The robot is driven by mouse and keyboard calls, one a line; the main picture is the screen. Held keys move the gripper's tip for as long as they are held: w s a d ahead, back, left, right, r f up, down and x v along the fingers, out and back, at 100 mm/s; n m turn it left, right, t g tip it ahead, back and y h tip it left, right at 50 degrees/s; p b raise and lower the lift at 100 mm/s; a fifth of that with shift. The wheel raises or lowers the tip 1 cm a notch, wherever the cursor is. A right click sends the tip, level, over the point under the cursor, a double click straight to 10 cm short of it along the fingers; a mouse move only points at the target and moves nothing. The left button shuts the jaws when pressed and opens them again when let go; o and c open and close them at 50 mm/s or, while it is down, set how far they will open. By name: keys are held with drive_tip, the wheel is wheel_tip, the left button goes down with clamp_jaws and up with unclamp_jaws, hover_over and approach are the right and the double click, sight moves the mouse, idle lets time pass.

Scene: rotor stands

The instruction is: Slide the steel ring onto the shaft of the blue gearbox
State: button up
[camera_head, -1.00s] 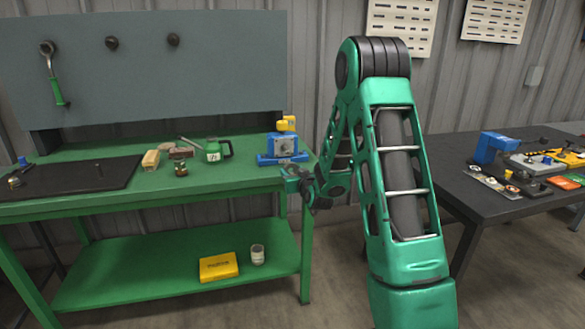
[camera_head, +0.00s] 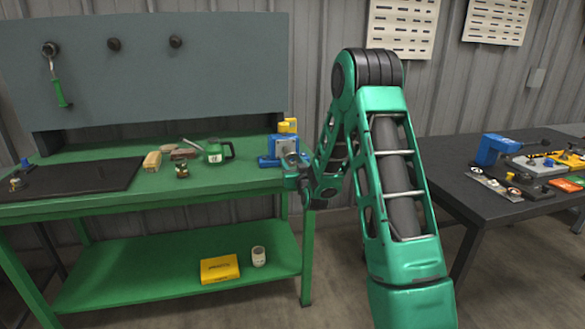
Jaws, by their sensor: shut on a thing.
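The blue gearbox (camera_head: 269,161) stands at the right end of the green bench, with a grey front face and yellow parts on top. My gripper (camera_head: 291,170) is right in front of it, at the bench's right edge, and covers part of its lower right side. The gripper is shut on a small grey thing at its tip, which seems to be the steel ring (camera_head: 291,159). The ring is tiny here and its outline is unclear. The gearbox shaft cannot be made out, so I cannot tell whether ring and shaft touch.
A green mug (camera_head: 215,152), a small brass-coloured part (camera_head: 182,171) and brown and yellow blocks (camera_head: 152,160) lie left of the gearbox. A black mat (camera_head: 85,178) covers the bench's left part. A dark table (camera_head: 455,190) with several parts stands at the right.

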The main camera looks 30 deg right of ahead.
drive_tip(key=shift+w+d, duration=0.25)
drive_tip(key=shift+w, duration=0.45)
drive_tip(key=shift+x, duration=1.3)
idle(0.7)
drive_tip(key=shift+w+d, duration=0.1)
drive_tip(key=shift+w, duration=0.2)
drive_tip(key=shift+x, duration=2.05)
idle(0.4)
drive_tip(key=o, duration=1.5)
drive_tip(key=shift+v, duration=4.5)
